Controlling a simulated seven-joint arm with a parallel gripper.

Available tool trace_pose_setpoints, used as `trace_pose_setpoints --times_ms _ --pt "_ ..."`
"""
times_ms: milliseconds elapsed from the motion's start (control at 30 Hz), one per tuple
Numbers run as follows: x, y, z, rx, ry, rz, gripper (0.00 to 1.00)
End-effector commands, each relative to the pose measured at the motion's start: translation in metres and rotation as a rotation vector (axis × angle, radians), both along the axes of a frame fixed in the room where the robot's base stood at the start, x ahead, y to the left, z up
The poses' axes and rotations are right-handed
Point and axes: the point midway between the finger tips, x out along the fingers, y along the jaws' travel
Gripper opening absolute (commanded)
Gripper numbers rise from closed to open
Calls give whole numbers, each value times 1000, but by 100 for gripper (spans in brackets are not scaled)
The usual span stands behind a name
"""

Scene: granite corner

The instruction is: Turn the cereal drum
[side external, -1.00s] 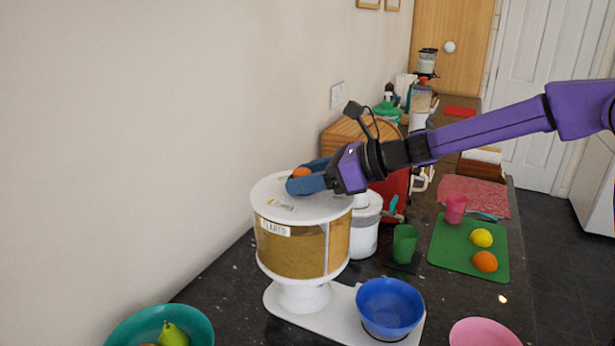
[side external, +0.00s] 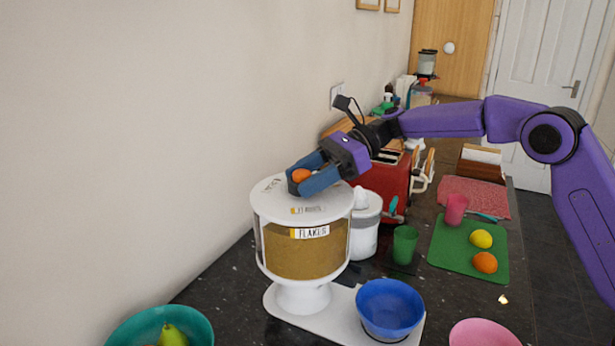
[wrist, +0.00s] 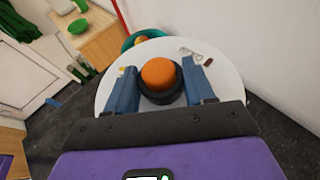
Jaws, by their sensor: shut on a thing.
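The cereal drum (side external: 307,254) is a round container with a white lid, golden contents and a front label reading FLAKES. It stands on a white pedestal and base. An orange-topped knob (side external: 301,175) with a dark ring sits in the middle of the lid; it also shows in the wrist view (wrist: 158,74). My gripper (side external: 308,180) reaches the lid from the upper right. The lower part of the knob is partly hidden by the fingers.
A blue bowl (side external: 390,308) stands on the base right of the pedestal. A white lidded jar (side external: 364,226), a red toaster (side external: 384,185) and a green cup (side external: 404,244) stand behind. A teal bowl (side external: 150,318) is at front left. The wall is close on the left.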

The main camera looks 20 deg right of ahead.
Motion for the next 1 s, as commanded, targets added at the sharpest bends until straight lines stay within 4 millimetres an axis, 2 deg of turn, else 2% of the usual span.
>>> trace_pose_setpoints --times_ms 500,1000 --pt "3 0 0 2 0 203 0" --pt "2 0 1 3 2 253 0"
